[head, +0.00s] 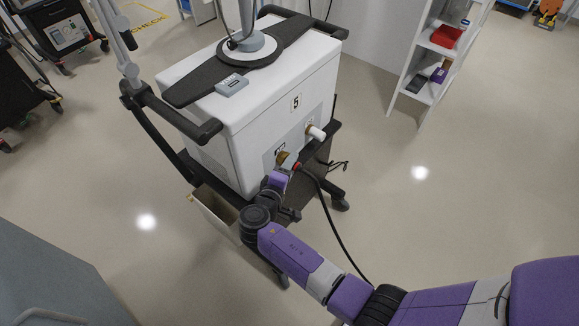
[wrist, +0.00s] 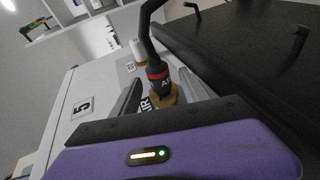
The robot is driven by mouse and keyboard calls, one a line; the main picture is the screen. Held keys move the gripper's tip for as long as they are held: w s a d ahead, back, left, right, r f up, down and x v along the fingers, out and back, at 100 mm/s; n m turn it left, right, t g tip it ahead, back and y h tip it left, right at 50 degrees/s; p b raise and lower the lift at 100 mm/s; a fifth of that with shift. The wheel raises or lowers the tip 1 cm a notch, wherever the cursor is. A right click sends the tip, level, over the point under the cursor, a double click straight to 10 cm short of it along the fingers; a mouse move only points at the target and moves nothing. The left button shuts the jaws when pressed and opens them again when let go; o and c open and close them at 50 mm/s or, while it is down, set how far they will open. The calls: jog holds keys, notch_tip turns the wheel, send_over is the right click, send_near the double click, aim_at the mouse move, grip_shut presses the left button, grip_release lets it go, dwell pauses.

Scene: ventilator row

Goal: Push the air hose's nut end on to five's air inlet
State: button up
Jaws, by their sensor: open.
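Ventilator five (head: 262,95) is a white box on a dark cart, with a "5" label that also shows in the wrist view (wrist: 82,107). The air hose (head: 333,228) is black and trails from its side panel to the floor. In the wrist view the hose's nut end (wrist: 157,75), dark with a red band, points at the brass air inlet (wrist: 166,98) beside an "AIR" label. The two look in line and touching; how far on it sits I cannot tell. My gripper (wrist: 162,92) is open, its fingers either side of the nut end and inlet. In the head view my gripper (head: 284,168) is at the panel.
A white oxygen port (head: 315,132) sticks out of the same panel; it also shows in the wrist view (wrist: 138,50). A white shelf (head: 428,60) stands at upper right. The floor at right is clear.

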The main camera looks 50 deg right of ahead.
jog(key=v, duration=0.7)
jog(key=shift+a, duration=0.4)
jog(key=shift+s, duration=0.15)
jog(key=s+f+n+t+y, duration=0.2)
jog(key=s+f+y, duration=0.3)
jog(key=s+f, duration=0.3)
jog(key=s+a+r+t+y+p, duration=0.1)
jog(key=s+a+r+t+y, duration=0.1)
jog(key=s+a+y, duration=0.6)
jog(key=s+a+r+m+t, duration=0.2)
jog(key=s+r, duration=0.4)
jog(key=r, duration=0.6)
jog(key=s+a+r+m+t, duration=0.3)
jog(key=s+r, duration=0.4)
jog(key=r, duration=0.5)
jog(key=shift+a+r+t+y+p, duration=0.3)
jog(key=shift+r+t, duration=0.1)
